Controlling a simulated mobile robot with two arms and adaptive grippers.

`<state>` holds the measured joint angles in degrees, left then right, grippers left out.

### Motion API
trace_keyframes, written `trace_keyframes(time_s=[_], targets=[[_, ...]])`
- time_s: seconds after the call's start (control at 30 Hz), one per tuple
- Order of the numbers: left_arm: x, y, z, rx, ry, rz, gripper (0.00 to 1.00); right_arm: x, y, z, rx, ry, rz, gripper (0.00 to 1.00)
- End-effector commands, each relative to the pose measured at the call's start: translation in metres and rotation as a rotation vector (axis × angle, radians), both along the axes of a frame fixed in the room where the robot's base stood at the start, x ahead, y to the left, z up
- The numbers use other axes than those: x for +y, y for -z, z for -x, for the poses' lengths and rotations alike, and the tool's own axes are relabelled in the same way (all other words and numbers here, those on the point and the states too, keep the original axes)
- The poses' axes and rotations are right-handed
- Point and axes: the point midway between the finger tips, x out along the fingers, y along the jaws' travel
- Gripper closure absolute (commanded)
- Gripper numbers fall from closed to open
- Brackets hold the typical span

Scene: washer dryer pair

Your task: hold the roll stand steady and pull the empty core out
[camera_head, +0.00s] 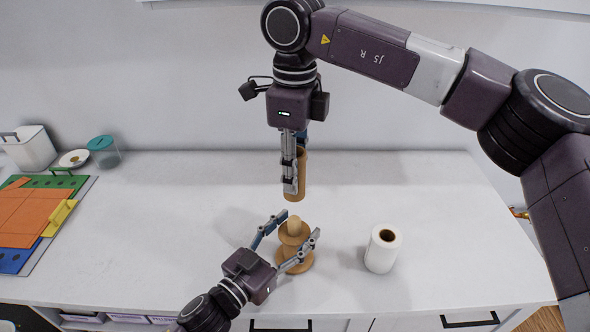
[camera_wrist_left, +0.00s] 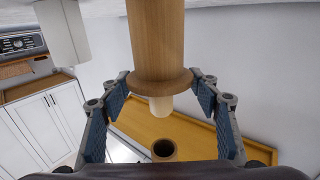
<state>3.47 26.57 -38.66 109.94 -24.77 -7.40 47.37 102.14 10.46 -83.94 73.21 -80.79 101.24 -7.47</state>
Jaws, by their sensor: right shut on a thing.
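The roll stand (camera_head: 294,240) is a turned wooden post with a flange and a round knob, standing upright on the counter. In the left wrist view the stand (camera_wrist_left: 156,40) fills the middle. My left gripper (camera_head: 285,231) is open, with one finger on each side of the stand; in the wrist view its fingers (camera_wrist_left: 163,95) lie close to the flange, contact unclear. The empty core (camera_head: 297,181) is a brown cardboard tube above and behind the stand, clear of it. My right gripper (camera_head: 294,188) is shut on the core. A tube end with a dark hole (camera_wrist_left: 163,150) shows below the knob.
A white paper roll (camera_head: 382,250) stands upright right of the stand. The counter (camera_head: 170,215) between is clear.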

Motion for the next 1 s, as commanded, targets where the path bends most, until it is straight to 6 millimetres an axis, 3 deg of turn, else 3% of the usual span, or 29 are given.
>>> trace_keyframes(time_s=[0.1,0.53,1.0], targets=[[0.0,0.0,0.0,0.0,0.0,0.0,0.28,0.0,0.0,0.0,0.0,0.0,0.0,1.0],[0.006,0.001,0.007,0.001,-0.001,0.0,0.28,0.0,0.0,0.0,0.0,0.0,0.0,1.0],[0.052,0.002,0.068,0.004,-0.001,-0.001,0.28,0.0,0.0,0.0,0.0,0.0,0.0,1.0]])
